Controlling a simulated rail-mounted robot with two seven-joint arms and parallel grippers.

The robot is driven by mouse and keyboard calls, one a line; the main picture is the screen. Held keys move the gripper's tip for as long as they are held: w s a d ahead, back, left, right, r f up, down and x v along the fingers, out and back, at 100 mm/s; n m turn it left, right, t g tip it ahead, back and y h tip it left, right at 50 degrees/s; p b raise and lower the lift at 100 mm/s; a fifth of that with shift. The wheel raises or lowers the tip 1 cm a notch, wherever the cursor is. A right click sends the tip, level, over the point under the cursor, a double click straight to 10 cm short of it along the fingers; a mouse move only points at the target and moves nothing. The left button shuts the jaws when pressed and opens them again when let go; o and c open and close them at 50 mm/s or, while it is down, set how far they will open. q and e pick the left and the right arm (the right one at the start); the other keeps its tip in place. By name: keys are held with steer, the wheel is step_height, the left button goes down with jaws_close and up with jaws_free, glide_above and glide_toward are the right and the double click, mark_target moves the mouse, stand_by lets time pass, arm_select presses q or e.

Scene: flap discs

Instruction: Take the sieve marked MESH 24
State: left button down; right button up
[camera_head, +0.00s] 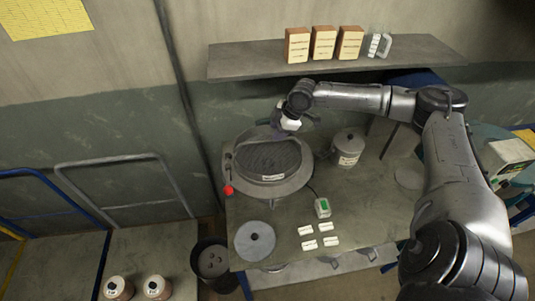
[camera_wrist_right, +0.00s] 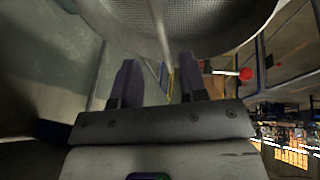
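A round sieve (camera_head: 268,158) with dark mesh sits in a grey round machine on the bench in the head view. A small pale label is on its front rim, too small to read. My right gripper (camera_head: 277,128) is at the sieve's far edge, fingers pointing toward it. In the right wrist view, the sieve mesh (camera_wrist_right: 200,18) and its curved rim fill the top. My right gripper (camera_wrist_right: 158,70) there has its two dark fingers apart, close to the rim. I cannot tell whether they touch it. My left gripper is not in view.
A lidded metal pot (camera_head: 348,147) stands right of the machine. A red knob (camera_head: 228,190) sticks out at its left. A shelf (camera_head: 240,62) hangs above.

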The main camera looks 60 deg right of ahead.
mark_target(270, 140)
steer(key=shift+a+p+x, duration=0.1)
steer(key=shift+p+x, duration=0.2)
steer(key=shift+x, duration=1.2)
steer(key=shift+a+p+x, duration=0.15)
steer(key=shift+p+x, duration=0.1)
steer(key=shift+x, duration=1.3)
steer(key=shift+s, duration=0.15)
jaws_close()
